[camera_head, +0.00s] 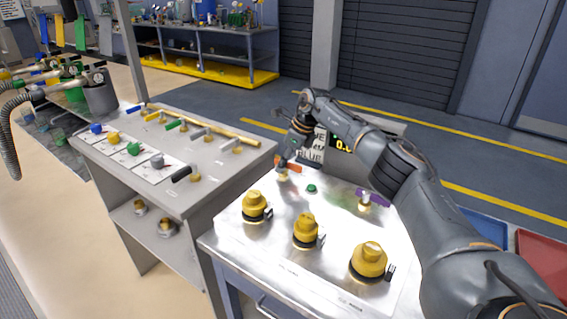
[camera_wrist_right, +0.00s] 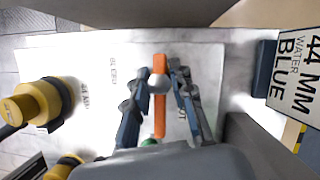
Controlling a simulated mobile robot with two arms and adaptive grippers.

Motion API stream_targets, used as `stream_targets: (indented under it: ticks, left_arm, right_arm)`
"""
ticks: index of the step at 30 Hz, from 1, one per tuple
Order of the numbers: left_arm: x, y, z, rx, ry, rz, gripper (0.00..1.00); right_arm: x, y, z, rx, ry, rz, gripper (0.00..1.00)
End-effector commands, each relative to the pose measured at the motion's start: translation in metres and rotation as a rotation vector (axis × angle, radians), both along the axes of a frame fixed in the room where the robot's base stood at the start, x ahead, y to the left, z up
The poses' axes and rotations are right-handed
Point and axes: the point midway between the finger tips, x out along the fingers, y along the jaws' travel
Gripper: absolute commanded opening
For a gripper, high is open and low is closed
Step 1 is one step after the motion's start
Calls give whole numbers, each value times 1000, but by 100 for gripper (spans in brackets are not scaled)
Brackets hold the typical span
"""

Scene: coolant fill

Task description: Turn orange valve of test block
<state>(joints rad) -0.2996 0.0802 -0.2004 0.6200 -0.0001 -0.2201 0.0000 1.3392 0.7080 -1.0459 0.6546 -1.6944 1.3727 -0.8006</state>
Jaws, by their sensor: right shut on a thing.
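The test block (camera_head: 235,225) is a bright metal-topped stand in the head view. Its orange valve (camera_head: 295,168) sits near the far left edge on a brass stem. In the right wrist view the orange handle (camera_wrist_right: 159,120) is a long bar with a round grey hub across its middle. My right gripper (camera_head: 284,160) points down over the valve. In the wrist view its fingers (camera_wrist_right: 158,78) are on both sides of the handle, shut on it. The arm hides part of the block's right side. My left gripper is not in view.
A grey bench (camera_head: 225,155) with coloured valves is at left. Blue (camera_head: 487,226) and red (camera_head: 543,262) trays lie at right.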

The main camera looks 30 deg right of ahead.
Motion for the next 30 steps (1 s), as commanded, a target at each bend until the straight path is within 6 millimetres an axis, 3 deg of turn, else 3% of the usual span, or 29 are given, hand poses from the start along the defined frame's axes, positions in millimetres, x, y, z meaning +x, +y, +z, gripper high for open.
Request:
stream_targets:
  ticks: [10, 11, 14, 24, 30]
  left_arm:
    - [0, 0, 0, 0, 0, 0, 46]
    - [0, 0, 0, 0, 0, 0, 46]
    - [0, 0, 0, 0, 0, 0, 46]
    - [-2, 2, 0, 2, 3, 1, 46]
    - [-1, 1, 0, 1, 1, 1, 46]
  right_arm:
    - [0, 0, 1, 0, -3, 2, 0]
    - [0, 0, 1, 0, -3, 2, 25]
    - [0, 0, 1, -1, -2, 1, 46]
    - [0, -1, 2, 0, -1, 2, 46]
    - [-8, -8, 27, -1, -5, 1, 46]
